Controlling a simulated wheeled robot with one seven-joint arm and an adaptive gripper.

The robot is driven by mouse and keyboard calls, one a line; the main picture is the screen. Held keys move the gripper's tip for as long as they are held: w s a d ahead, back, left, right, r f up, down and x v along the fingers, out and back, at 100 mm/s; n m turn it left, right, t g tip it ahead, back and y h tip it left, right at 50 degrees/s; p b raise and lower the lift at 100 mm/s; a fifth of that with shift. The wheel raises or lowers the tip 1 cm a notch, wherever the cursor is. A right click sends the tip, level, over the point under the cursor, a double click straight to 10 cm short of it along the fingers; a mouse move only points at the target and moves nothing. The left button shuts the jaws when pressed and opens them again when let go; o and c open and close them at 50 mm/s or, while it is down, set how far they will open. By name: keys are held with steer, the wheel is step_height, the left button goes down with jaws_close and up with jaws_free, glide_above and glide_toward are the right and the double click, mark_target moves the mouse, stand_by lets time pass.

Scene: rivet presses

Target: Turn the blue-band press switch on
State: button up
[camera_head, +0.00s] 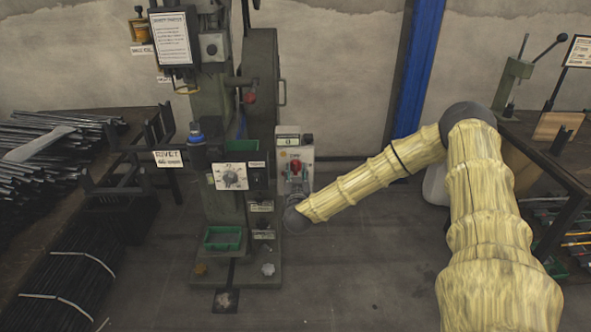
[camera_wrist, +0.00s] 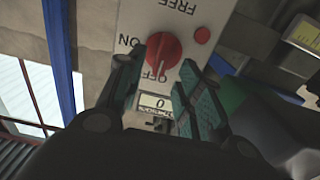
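The press (camera_head: 225,150) is a tall grey-green machine left of centre in the head view. A pale switch box (camera_head: 308,155) with a red rotary knob (camera_head: 295,167) is on its right side. In the wrist view the red knob (camera_wrist: 160,52) sits on the white panel (camera_wrist: 190,25), with upside-down ON, OFF and FREE labels around it. The knob's handle appears to point toward OFF. My gripper (camera_wrist: 156,78) is open, with its fingertips on either side of the knob and close to it. I cannot tell whether they touch it.
A small counter (camera_wrist: 158,102) reading 0 is below the knob's OFF label. A blue post (camera_head: 416,70) stands behind my arm. Metal rods (camera_head: 50,145) lie on a rack at left, and a dark bench (camera_head: 545,155) is at right. The floor between is mostly clear.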

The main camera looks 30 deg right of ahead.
mark_target(296, 168)
steer(key=shift+x, duration=1.75)
jaws_close()
